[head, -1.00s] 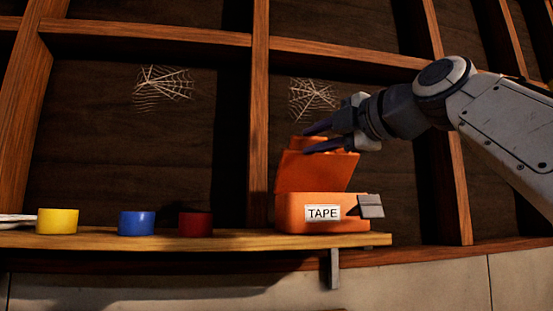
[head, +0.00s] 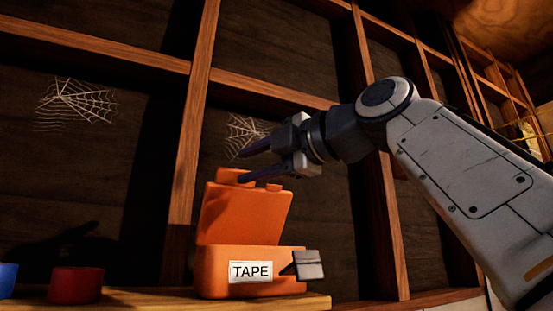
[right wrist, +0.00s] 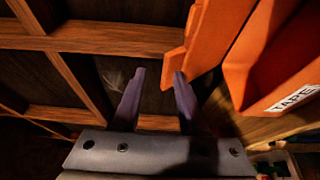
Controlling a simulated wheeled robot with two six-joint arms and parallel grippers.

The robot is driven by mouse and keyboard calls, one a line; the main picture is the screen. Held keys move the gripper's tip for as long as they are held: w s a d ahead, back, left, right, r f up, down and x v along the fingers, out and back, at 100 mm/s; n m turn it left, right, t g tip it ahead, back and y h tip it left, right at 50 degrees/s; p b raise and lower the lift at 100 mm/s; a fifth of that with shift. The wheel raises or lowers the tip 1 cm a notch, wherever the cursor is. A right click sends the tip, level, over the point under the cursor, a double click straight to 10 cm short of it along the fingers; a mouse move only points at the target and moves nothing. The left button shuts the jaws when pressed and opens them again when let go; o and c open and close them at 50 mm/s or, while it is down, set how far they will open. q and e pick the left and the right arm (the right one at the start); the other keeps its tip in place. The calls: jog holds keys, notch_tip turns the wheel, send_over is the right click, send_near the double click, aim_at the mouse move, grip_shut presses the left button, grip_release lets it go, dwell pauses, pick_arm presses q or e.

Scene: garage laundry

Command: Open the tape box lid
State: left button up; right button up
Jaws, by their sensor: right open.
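The orange tape box (head: 215,272) stands on the wooden shelf, with a white TAPE label on its front. Its orange lid (head: 240,215) is raised and stands up at the back of the box. A grey latch (head: 309,265) sticks out at the box's right front. My right gripper (head: 241,166) is open and empty at the top of the lid. In the right wrist view the gripper (right wrist: 160,72) has its right finger close beside the lid (right wrist: 215,35); I cannot tell whether they touch. The box body (right wrist: 245,75) is to the right there. My left gripper is not in view.
A red tape roll (head: 76,286) and a partly cut-off blue roll (head: 7,280) are on the shelf (head: 140,298) left of the box. A wall of wooden studs (head: 190,130) with cobwebs stands behind. The space above the rolls is clear.

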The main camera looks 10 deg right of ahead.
jog(key=b+v, duration=0.1)
jog(key=v, duration=0.7)
dwell(0.5)
